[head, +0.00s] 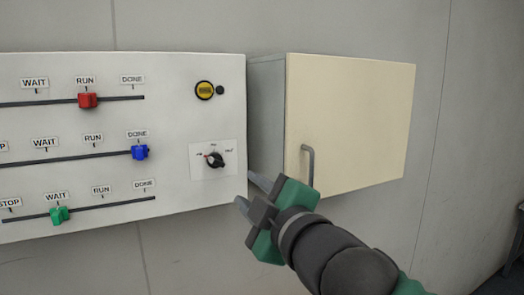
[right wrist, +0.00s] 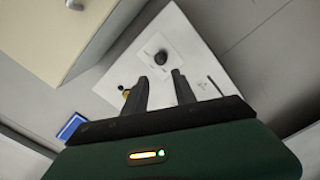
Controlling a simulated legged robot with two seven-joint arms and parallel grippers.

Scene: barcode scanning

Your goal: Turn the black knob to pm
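The black knob (head: 215,160) sits on a small white label plate (head: 228,169) on the right part of the white panel in the head view. The lettering on the plate is too small to read surely. In the right wrist view the knob (right wrist: 161,57) shows beyond and between the fingers. My right gripper (head: 246,191) is at the panel's right edge, to the lower right of the knob and apart from it. Its two fingers (right wrist: 160,88) are spread with nothing between them. My left gripper is not in view.
The white panel (head: 180,100) carries red (head: 87,100), blue (head: 139,152) and green (head: 60,214) sliders on tracks. A yellow round fitting (head: 205,90) is above the knob. A cream cabinet (head: 355,120) with a grey handle (head: 310,160) juts out close to my right gripper.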

